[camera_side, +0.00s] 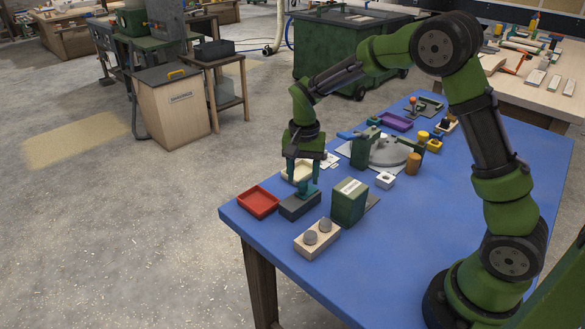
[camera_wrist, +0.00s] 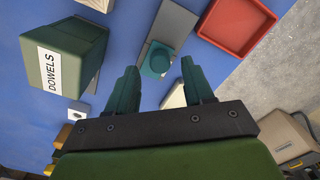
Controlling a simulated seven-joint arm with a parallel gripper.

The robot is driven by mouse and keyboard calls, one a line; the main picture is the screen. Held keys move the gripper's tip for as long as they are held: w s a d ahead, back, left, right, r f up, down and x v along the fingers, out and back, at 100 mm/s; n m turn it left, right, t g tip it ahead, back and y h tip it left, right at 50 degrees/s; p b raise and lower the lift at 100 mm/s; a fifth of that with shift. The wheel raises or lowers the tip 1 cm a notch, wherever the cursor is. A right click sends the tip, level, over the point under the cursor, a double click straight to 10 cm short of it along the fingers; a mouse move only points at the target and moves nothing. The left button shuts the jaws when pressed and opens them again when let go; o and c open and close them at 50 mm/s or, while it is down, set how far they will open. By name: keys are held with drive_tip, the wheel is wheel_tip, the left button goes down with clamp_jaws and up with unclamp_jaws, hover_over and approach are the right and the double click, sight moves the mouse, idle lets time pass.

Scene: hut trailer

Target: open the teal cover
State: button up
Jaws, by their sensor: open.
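A teal piece with a rounded top, which looks like the teal cover (camera_side: 307,190), sits on a dark grey block (camera_side: 297,208) near the table's left edge. The wrist view shows the teal cover (camera_wrist: 157,59) on the grey block (camera_wrist: 172,24), just beyond and between my fingertips. My gripper (camera_side: 303,179) is open and empty, pointing down close above the cover. In the wrist view my gripper (camera_wrist: 160,72) has its fingers spread apart. I cannot tell whether a finger touches the cover. How the cover is hinged or seated cannot be made out.
A green box labelled DOWELS (camera_wrist: 75,56) stands beside the block. A red tray (camera_side: 258,202) is on its other side. A cream tray (camera_side: 298,171) lies behind the gripper. A wooden block with grey knobs (camera_side: 317,240) is in front. The blue table's (camera_side: 400,260) near right is clear.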

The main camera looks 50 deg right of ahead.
drive_tip(key=shift+f, duration=1.1)
clamp_jaws()
